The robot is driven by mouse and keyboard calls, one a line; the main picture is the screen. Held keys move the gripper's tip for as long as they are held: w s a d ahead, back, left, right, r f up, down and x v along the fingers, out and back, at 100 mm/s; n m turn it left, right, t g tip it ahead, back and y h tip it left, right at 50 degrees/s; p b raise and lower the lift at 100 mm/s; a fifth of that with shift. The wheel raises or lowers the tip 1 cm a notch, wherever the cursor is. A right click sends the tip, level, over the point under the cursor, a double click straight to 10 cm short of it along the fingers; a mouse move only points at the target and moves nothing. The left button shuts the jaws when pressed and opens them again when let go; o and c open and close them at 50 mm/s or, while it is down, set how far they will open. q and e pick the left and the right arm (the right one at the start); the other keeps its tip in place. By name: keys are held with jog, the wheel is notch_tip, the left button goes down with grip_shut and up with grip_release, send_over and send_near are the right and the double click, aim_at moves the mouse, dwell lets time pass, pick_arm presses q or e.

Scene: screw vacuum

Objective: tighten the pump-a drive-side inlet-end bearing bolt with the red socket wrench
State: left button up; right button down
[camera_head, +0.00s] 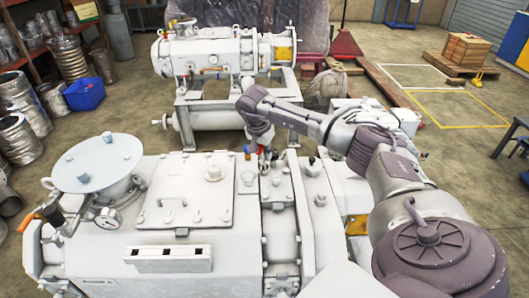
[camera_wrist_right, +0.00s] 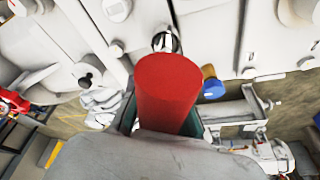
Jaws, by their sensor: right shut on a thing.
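The red socket wrench shows in the right wrist view as a thick red cylinder (camera_wrist_right: 165,88). My right gripper (camera_wrist_right: 162,120) is shut around it, with a dark finger on each side. A round dark-and-metal bolt head (camera_wrist_right: 165,42) shows just beyond the cylinder's far end; I cannot tell whether they touch or whether it is the named bolt. In the head view my right gripper (camera_head: 262,140) is above the far edge of the large white pump (camera_head: 110,258), mostly hidden by the arm. My left gripper is in neither view.
A blue knob (camera_wrist_right: 213,89) is close to the right of the red cylinder. A second white pump (camera_head: 215,50) stands behind on a frame. Metal shelving and a blue bin (camera_head: 84,93) are at left. A wooden crate (camera_head: 466,49) is at back right. Open floor lies at right.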

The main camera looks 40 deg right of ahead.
jog(key=shift+f+b, duration=0.35)
jog(key=shift+f, duration=0.25)
dwell(0.5)
jog(key=shift+m, duration=0.3)
jog(key=shift+s+m+g+p, duration=0.1)
jog(key=shift+m+g+p, duration=0.25)
jog(key=shift+m, duration=0.75)
jog(key=shift+n, duration=0.3)
jog(key=shift+n, duration=0.4)
jog(key=shift+p, duration=0.35)
